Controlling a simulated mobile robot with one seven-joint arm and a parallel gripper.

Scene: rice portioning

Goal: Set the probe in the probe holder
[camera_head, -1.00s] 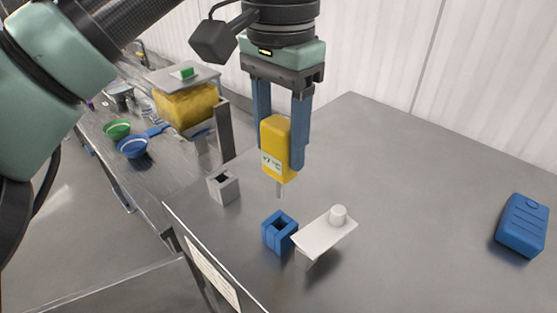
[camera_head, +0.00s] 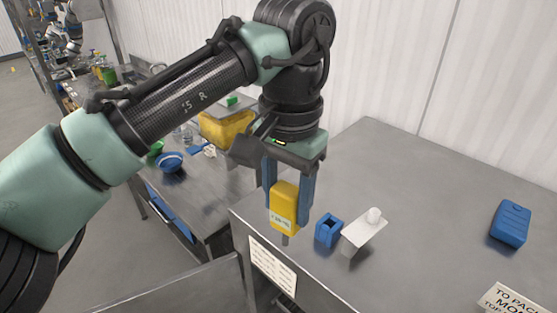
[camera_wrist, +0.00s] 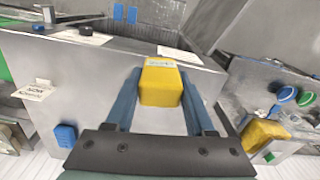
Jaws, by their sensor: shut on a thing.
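My gripper (camera_head: 289,192) is shut on the yellow probe (camera_head: 284,206), which hangs upright with its thin metal tip down. The tip is near the table's front-left edge; its exact height above the table is hard to tell. A small blue open-topped block (camera_head: 329,231), which looks like the probe holder, stands just right of the probe, apart from it.
A white plate-like piece with a round knob (camera_head: 364,233) stands close right of the blue block. A blue case (camera_head: 509,223) lies far right and a sign (camera_head: 512,300) at the front right. A side bench holds a yellow container (camera_head: 226,128) and a blue bowl (camera_head: 171,162). The table between is clear.

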